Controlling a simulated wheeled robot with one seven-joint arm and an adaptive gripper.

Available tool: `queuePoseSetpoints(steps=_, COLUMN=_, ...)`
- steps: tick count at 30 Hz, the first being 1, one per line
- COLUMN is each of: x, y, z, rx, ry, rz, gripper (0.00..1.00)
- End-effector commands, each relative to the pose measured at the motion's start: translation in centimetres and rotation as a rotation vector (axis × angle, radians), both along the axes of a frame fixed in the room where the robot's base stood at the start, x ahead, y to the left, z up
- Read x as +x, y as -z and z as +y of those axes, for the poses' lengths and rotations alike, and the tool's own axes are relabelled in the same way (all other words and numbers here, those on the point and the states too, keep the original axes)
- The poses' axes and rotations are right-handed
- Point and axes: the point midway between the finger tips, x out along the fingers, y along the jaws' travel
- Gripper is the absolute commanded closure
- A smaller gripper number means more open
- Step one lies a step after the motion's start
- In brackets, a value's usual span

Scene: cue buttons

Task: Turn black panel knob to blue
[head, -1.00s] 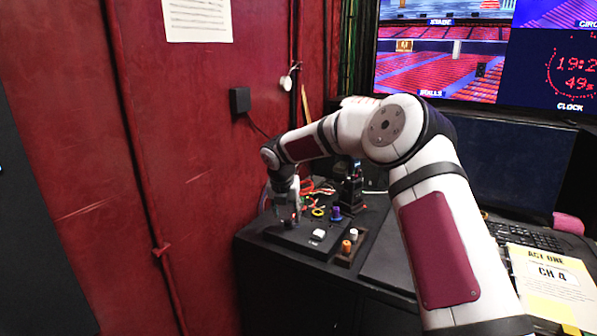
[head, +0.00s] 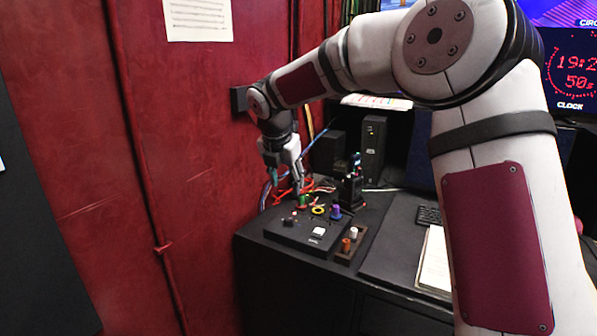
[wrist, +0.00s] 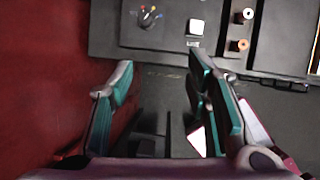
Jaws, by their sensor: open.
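The black panel (head: 310,236) lies on the dark desk. Its small knob (head: 290,219) shows at the panel's left side in the head view. In the wrist view the knob (wrist: 148,18) is near the top edge, with small coloured marks around it, blue among them. I cannot tell which mark it points to. A white button (wrist: 196,27) sits to its right on the panel. My gripper (head: 297,188) is above the panel's far left area, apart from the knob. In the wrist view my gripper (wrist: 163,88) is open, with nothing between its fingers.
A wooden block (head: 350,245) with an orange and a white peg stands right of the panel. A purple knob-like piece (head: 335,212), a yellow ring (head: 318,210) and red cables (head: 308,187) lie behind. The red wall (head: 190,180) is close on the left.

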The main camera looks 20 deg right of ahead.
Motion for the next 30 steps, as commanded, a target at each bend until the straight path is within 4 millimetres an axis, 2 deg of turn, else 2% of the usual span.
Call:
queuePoseSetpoints(steps=3, x=-1.9, y=-1.5, z=0.0, rx=0.016, ry=0.080, rz=-0.019, gripper=0.56)
queuePoseSetpoints(steps=15, x=-7.6, y=-4.9, z=-0.3, rx=0.090, ry=0.353, rz=-0.084, gripper=0.56)
queuePoseSetpoints(steps=22, x=-9.4, y=-5.8, z=-0.4, rx=0.117, ry=0.437, rz=-0.105, gripper=0.56)
queuePoseSetpoints(steps=30, x=-9.6, y=-5.9, z=-0.5, rx=0.123, ry=0.454, rz=-0.109, gripper=0.56)
